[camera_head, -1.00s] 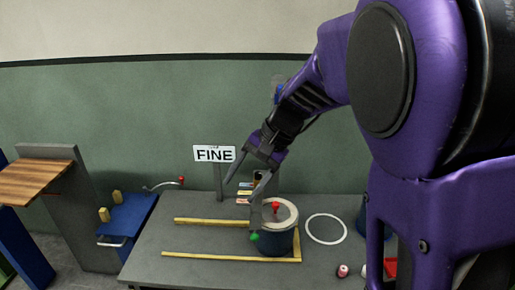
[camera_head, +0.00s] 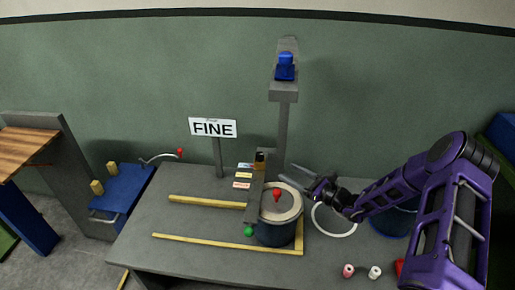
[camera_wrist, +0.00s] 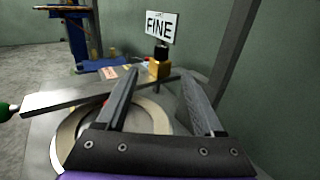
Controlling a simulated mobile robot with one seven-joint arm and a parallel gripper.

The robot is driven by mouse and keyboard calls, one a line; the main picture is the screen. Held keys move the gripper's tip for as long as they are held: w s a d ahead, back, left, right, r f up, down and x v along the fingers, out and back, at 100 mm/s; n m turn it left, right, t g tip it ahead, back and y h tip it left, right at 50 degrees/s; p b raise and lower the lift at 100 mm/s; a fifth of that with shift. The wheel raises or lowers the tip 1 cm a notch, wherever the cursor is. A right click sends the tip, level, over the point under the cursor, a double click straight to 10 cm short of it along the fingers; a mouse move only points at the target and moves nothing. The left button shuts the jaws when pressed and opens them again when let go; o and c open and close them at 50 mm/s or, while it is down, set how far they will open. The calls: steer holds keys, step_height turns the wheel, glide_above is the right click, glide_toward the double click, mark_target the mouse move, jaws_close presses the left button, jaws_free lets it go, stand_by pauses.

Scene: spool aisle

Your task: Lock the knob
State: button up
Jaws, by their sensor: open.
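A small black knob on a yellow block (camera_head: 260,160) stands at the far end of a flat grey bar (camera_head: 255,195). It also shows in the wrist view (camera_wrist: 159,63), beyond my fingertips. A red knob (camera_head: 277,195) stands on top of the round blue drum (camera_head: 275,232) with a cream ring on it. A green ball (camera_head: 249,232) is at the near end of the bar. I cannot tell which knob is the task's. My gripper (camera_head: 283,175) is open and empty, above the drum's right back side, pointing left; it also shows in the wrist view (camera_wrist: 158,80).
A FINE sign (camera_head: 213,128) stands behind, with coloured labels beside the bar. A grey post (camera_head: 284,130) with a blue part rises behind the drum. Yellow rails (camera_head: 205,202) mark the table, which is clear at left. A white ring (camera_head: 335,221) and small spools lie right.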

mark_target(257, 153)
steer(key=shift+w+a, duration=0.1)
steer(key=shift+w, duration=0.15)
steer(key=b+x, duration=0.1)
steer(key=x, duration=1.6)
steer(key=shift+f, duration=0.1)
jaws_close()
